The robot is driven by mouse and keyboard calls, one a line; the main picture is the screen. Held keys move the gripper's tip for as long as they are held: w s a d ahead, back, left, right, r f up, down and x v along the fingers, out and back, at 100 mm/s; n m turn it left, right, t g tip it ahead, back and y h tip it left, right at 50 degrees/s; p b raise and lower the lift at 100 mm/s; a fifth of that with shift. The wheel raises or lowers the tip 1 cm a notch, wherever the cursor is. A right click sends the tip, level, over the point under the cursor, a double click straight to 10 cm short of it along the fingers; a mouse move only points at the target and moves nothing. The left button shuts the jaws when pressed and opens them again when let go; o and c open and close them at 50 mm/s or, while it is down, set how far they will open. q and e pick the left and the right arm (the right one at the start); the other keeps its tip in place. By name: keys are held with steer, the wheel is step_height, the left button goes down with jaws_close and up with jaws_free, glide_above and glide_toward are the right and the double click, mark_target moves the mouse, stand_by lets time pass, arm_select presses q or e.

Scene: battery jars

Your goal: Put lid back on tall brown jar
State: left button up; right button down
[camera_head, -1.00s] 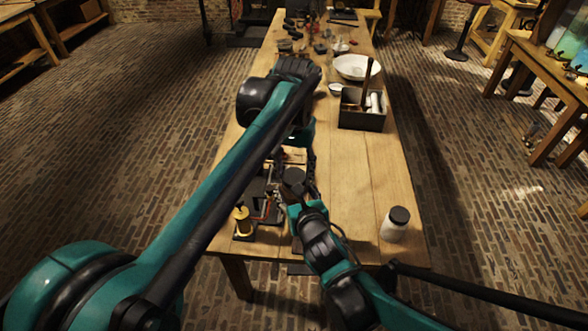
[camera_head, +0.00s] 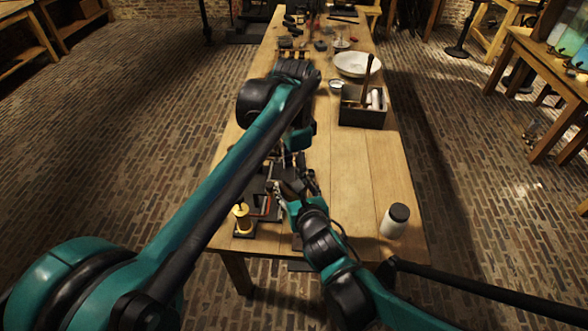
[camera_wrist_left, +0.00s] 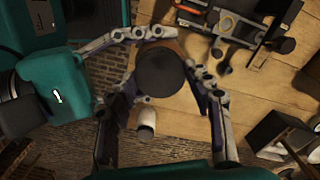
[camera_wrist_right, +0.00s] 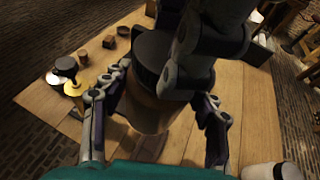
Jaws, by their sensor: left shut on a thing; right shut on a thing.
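The tall brown jar (camera_wrist_right: 150,112) stands between the fingers of my right gripper (camera_wrist_right: 160,122), which is shut on it. The round black lid (camera_wrist_left: 161,72) is between the fingers of my left gripper (camera_wrist_left: 165,98), which is shut on it. In the right wrist view the lid (camera_wrist_right: 151,52) is at the jar's top, partly hidden by my left fingers. I cannot tell whether the lid touches or is seated on the rim. In the left wrist view some brown of the jar (camera_wrist_left: 166,45) shows past the lid. In the head view both grippers meet and largely hide jar and lid.
A white jar with a black lid (camera_head: 394,222) stands near the table's right front corner. A brass spool-like device (camera_head: 243,218) is at the front left. A dark box (camera_head: 362,113) and a white bowl (camera_head: 356,65) are farther back. The table's (camera_head: 360,170) right middle is clear.

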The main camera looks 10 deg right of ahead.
arm_select(q)
steer(key=m, duration=1.6)
steer(key=shift+m, duration=0.4)
steer(key=m, duration=0.5)
steer(key=shift+w, duration=0.1)
steer(key=o, duration=0.7)
